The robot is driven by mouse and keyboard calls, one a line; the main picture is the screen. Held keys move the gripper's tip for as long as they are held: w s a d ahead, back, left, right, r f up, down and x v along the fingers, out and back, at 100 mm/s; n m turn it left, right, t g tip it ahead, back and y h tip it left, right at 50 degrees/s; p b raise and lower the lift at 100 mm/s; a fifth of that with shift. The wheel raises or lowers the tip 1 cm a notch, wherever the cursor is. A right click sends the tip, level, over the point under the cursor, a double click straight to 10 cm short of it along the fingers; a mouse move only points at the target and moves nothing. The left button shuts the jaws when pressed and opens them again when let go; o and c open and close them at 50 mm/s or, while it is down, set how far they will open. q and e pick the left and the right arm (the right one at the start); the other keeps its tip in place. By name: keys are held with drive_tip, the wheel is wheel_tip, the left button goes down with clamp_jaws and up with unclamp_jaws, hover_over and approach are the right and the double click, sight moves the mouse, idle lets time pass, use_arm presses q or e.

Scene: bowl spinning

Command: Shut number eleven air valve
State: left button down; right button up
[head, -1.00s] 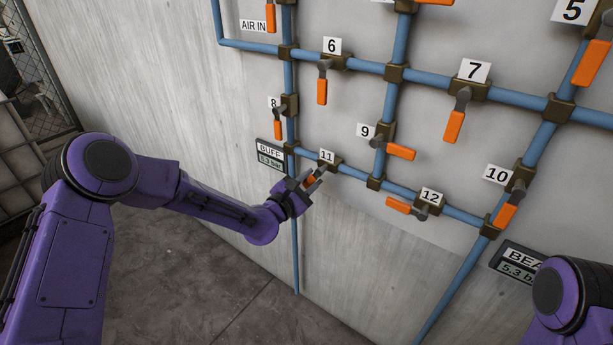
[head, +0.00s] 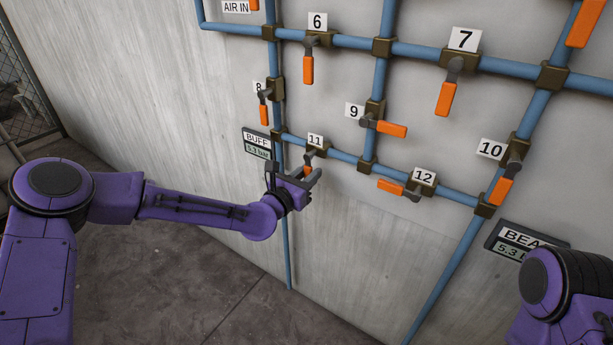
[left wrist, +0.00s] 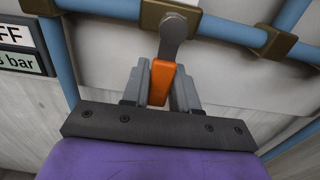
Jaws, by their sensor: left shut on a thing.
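Valve 11 sits on the lower blue pipe under its "11" label (head: 315,140). Its orange handle (head: 307,161) hangs down from the valve body, across the pipe's run. In the left wrist view the handle (left wrist: 161,82) lies between the two grey fingers, below the valve body (left wrist: 168,18) and its grey lever. My left gripper (head: 301,176) is shut on this handle from below, and its fingers partly hide it in the head view. My right gripper is out of view; only part of my right arm shows at lower right.
Valve 12 (head: 391,186) is to the right on the same pipe, valve 9 (head: 391,129) above right, valve 8 (head: 264,115) above left. A "BUFF" gauge (head: 257,143) is close left of the gripper. The wall below the pipe is clear.

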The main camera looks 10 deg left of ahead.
use_arm(q)
drive_tip(key=shift+r, duration=0.1)
idle(0.3)
drive_tip(key=c, duration=1)
unclamp_jaws()
drive_tip(key=shift+o, duration=0.2)
drive_tip(key=v, duration=1)
drive_tip(key=shift+s+b, duration=0.25)
drive_tip(key=shift+b, duration=0.15)
drive_tip(key=shift+a, duration=0.1)
